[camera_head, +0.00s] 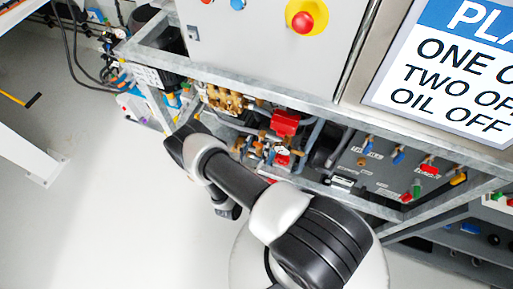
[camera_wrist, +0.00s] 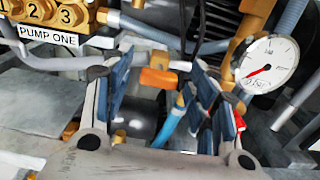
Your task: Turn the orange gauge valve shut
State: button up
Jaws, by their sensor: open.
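In the wrist view, my gripper (camera_wrist: 162,66) is open, with one blue-padded finger on the left and one on the right. An orange block-like handle (camera_wrist: 158,77) shows between the fingers, apparently the gauge valve's. I see space on both sides of it and cannot tell whether it lies in front of the fingertips or between them. A round white pressure gauge (camera_wrist: 265,63) with a red needle is to the right, beside brass fittings. I cannot make out the fingers or single out the orange handle there.
A brass pump block (camera_wrist: 52,12) marked PUMP ONE is at upper left, and hoses run nearby. In the head view, a metal frame rail (camera_head: 240,82) and a grey cabinet (camera_head: 265,45) stand above.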

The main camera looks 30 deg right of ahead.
jog(key=shift+c, duration=0.2)
jog(key=c, duration=1)
jog(key=shift+m, duration=0.3)
jog(key=m, duration=0.3)
jog(key=shift+m, duration=0.3)
jog(key=m+p, duration=0.1)
jog(key=m, duration=0.3)
jog(key=shift+s+d+m, duration=0.1)
jog(key=shift+m, duration=0.2)
jog(key=shift+f+m+p, duration=0.2)
jog(key=shift+m+p, duration=0.7)
jog(key=shift+m, duration=3.6)
